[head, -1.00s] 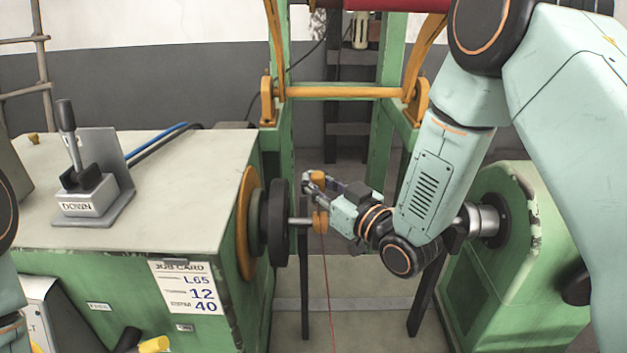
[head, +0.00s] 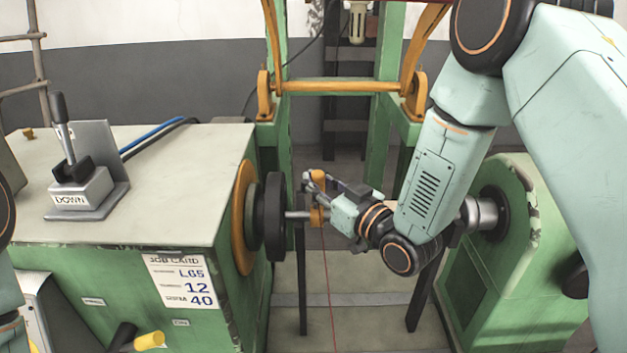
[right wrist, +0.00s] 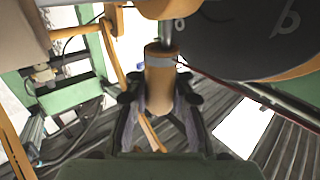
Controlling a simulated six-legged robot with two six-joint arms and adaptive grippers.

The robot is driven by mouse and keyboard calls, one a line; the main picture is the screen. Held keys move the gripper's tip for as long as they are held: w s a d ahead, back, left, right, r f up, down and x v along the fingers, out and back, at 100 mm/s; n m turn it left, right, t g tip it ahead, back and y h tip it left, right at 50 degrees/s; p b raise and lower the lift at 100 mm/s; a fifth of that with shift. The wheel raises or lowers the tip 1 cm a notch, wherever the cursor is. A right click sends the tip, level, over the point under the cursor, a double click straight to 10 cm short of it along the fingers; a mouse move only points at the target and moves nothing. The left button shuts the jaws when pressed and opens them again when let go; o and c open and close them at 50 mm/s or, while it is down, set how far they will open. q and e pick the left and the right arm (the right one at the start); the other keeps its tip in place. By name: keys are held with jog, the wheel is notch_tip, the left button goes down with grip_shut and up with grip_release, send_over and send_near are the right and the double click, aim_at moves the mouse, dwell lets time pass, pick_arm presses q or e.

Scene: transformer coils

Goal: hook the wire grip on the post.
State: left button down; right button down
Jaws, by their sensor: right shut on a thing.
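My right gripper (head: 316,190) is shut on the wire grip (right wrist: 158,90), a tan-orange cylinder with a grey band that stands between its fingers in the right wrist view. In the head view the fingers partly hide the grip. A thin red wire (head: 328,290) hangs from below it towards the bottom edge. A short grey metal post (head: 297,215) sticks out from the dark disc at the left machine, close to the left of the gripper. I cannot tell whether grip and post touch. My left gripper is out of view.
The green machine cabinet (head: 150,190) at left carries a lever box (head: 80,190) marked DOWN and a job card (head: 182,290). A dark disc (head: 275,216) stands at its side. Another green machine (head: 520,250) is at right. An orange bar (head: 340,86) crosses behind.

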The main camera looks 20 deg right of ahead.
jog(key=shift+f+b, duration=0.65)
jog(key=shift+f, duration=0.15)
jog(key=shift+a, duration=0.1)
jog(key=c, duration=1.1)
grip_release()
jog(key=shift+v, duration=6)
jog(key=shift+f, duration=0.1)
